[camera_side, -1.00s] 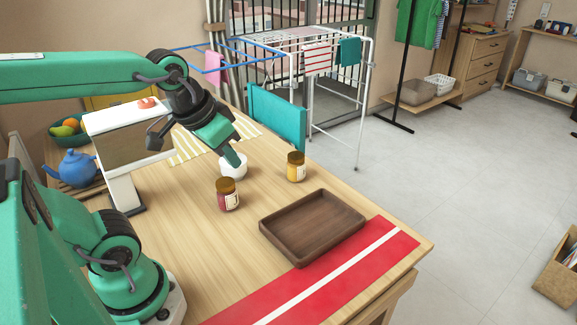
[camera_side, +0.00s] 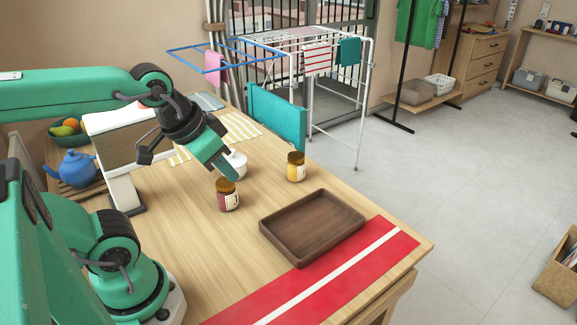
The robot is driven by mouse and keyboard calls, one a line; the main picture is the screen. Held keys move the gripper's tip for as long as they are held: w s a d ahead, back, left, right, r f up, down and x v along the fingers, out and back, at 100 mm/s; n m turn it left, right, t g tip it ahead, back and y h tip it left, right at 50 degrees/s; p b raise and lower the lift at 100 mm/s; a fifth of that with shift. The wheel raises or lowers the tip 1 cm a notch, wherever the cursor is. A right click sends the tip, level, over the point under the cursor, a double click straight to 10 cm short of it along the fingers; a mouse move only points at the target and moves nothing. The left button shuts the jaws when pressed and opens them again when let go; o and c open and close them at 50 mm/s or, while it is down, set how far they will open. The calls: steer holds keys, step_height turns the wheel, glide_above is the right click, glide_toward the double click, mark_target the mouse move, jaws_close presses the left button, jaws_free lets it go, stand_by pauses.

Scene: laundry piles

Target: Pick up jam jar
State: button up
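A jar (camera_side: 228,199) with dark red contents, a pale label and a brown lid stands upright on the wooden table; it looks like the jam jar. A second jar (camera_side: 296,170) with yellow contents and a brown lid stands upright behind it to the right. My gripper (camera_side: 188,166) is open and empty, with a green finger on the right and a dark finger spread to the left. The green fingertip is above and close to the red jar's lid in the picture; I cannot tell whether they touch. It partly hides a small white pot (camera_side: 238,161).
A white stand with a panel (camera_side: 125,190), a blue teapot (camera_side: 77,168) and a fruit bowl (camera_side: 70,138) are at left. The table's front middle is clear.

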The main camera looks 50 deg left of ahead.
steer(key=o, duration=1.3)
steer(key=n+g, duration=0.2)
steer(key=g, duration=0.3)
glide_above(224, 182)
steer(key=f, duration=1.2)
steer(key=shift+d+f, duration=0.3)
steer(key=shift+f, duration=0.05)
steer(key=shift+a+f+g, duration=0.3)
steer(key=shift+a+f, duration=0.05)
steer(key=shift+a, duration=0.05)
steer(key=shift+f, duration=1.3)
